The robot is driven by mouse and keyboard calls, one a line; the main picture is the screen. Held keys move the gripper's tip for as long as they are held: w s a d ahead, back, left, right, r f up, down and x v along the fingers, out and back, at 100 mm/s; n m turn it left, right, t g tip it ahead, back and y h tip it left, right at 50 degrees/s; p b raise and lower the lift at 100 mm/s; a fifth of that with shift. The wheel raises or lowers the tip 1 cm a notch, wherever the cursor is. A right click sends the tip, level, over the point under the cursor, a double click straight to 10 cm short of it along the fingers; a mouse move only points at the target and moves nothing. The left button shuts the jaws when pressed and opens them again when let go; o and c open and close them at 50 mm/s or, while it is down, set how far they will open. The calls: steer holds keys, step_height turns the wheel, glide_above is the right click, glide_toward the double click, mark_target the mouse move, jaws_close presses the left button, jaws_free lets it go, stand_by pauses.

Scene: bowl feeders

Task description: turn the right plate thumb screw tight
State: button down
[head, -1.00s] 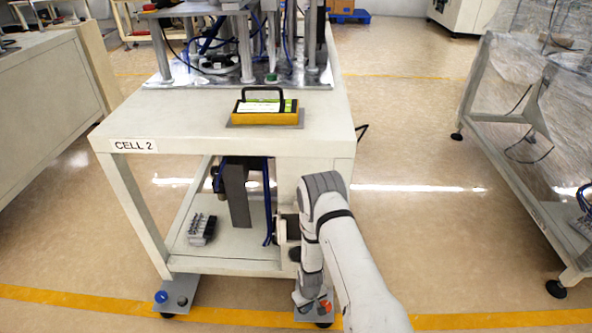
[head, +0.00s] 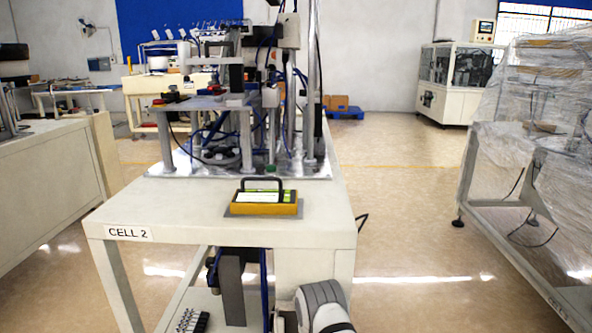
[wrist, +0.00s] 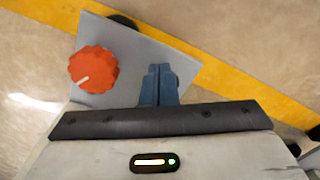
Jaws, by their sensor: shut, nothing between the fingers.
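The right plate thumb screw (wrist: 93,67) is an orange-red scalloped knob with a short white mark on its face, in the upper left of the wrist view. It sits on a grey plate (wrist: 150,52) near the floor. My gripper (wrist: 160,82) has blue fingers that are shut together and empty. They show in front of the plate, to the right of the knob and apart from it. The gap in depth is hard to tell. In the head view only part of my arm shows, and the screw, plate and gripper are out of frame.
The Cell 2 bench (head: 200,240) stands ahead, with a yellow case (head: 262,203) on top and a rig behind it. A wrapped frame (head: 520,150) stands to the right across a free aisle. A yellow floor line (wrist: 215,75) passes behind the plate.

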steer(key=shift+w+a+b, duration=0.2)
steer(key=shift+w+b, duration=0.05)
steer(key=shift+b, duration=0.4)
stand_by(0.3)
steer(key=shift+s, duration=0.1)
steer(key=shift+s+d, duration=0.2)
steer(key=shift+s, duration=0.1)
step_height(320, 180, up, 6)
steer(key=p, duration=0.4)
steer(key=shift+s, duration=0.1)
